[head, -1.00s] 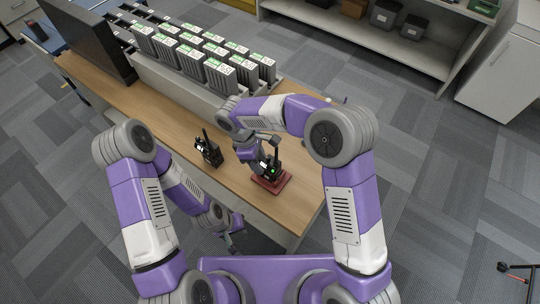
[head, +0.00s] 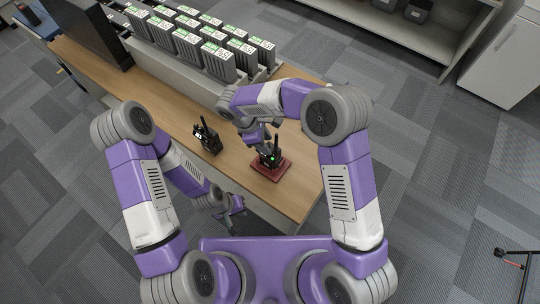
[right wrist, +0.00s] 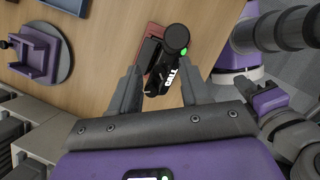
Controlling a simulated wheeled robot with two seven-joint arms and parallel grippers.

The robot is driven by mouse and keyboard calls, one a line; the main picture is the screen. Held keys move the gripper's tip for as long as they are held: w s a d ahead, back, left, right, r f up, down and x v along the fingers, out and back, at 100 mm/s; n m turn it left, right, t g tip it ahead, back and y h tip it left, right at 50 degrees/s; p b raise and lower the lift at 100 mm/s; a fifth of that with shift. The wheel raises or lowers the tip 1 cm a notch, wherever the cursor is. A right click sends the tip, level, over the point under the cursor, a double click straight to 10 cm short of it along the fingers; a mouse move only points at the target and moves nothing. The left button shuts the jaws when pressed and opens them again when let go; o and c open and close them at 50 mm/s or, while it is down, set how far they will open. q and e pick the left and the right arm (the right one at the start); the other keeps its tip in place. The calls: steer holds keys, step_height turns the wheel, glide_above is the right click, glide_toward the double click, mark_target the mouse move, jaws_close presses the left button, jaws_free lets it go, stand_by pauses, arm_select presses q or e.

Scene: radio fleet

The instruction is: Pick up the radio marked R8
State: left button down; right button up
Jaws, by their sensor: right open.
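A black radio (head: 270,155) with an antenna and a small green light stands on a dark red base (head: 268,169) near the table's front right corner. My right gripper (head: 262,140) is at it from above. In the right wrist view the radio (right wrist: 168,62) shows end-on between the open fingers (right wrist: 158,88), with white lettering I cannot read surely. I cannot tell whether a finger touches it. A second black radio (head: 207,138) stands to the left on the table, its marking too small to read. My left gripper (head: 236,206) hangs low at the front table edge; its jaw state is unclear.
A rack of several grey upright units (head: 200,50) with white and green labels runs along the table's back. A dark monitor (head: 88,30) stands at the left. The wooden table (head: 150,110) is clear between the monitor and the second radio.

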jaws_close()
steer(key=shift+r, duration=0.1)
stand_by(1.2)
